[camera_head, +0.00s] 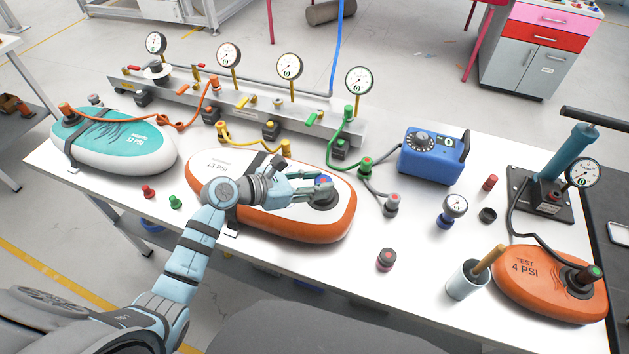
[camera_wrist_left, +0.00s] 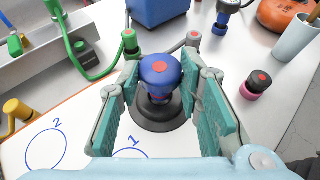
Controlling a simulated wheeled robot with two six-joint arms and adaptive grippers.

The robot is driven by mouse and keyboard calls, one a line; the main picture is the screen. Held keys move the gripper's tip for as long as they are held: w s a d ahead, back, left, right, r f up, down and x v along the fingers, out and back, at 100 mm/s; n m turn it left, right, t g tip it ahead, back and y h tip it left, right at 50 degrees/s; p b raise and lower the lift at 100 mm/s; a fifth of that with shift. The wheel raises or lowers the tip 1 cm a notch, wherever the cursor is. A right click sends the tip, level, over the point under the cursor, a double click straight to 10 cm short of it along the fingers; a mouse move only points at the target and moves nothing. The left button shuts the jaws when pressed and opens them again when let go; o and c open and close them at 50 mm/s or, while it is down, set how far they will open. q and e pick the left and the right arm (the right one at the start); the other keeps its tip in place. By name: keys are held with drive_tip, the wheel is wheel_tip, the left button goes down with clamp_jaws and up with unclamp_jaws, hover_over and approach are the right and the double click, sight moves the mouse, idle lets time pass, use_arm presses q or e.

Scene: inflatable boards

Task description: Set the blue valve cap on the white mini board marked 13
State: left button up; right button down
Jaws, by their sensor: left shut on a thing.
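The white mini board (camera_head: 262,178) with orange sides is marked 13 PSI and lies mid-table; its white top also shows in the left wrist view (camera_wrist_left: 75,130). The blue valve cap (camera_wrist_left: 160,75) has a red dot on top and is upright over a black round valve base (camera_wrist_left: 160,115) on this board. It looks seated there, but any small gap is hidden. In the head view the cap (camera_head: 323,180) is partly covered by my fingers. My left gripper (camera_head: 312,186) is shut on the cap, with teal pads (camera_wrist_left: 210,105) on both sides. My right gripper is out of view.
A teal board (camera_head: 115,140) lies at the left and an orange test board (camera_head: 530,275) at the right. A gauge manifold (camera_head: 240,105) runs along the back. A blue box (camera_head: 430,160), hoses, loose caps (camera_head: 386,258) and a cup (camera_head: 467,282) stand nearby.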

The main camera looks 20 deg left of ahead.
use_arm(q)
drive_tip(key=shift+f+b, duration=0.75)
drive_tip(key=shift+f, duration=0.15)
drive_tip(key=o, duration=1.2)
drive_tip(key=v, duration=1.2)
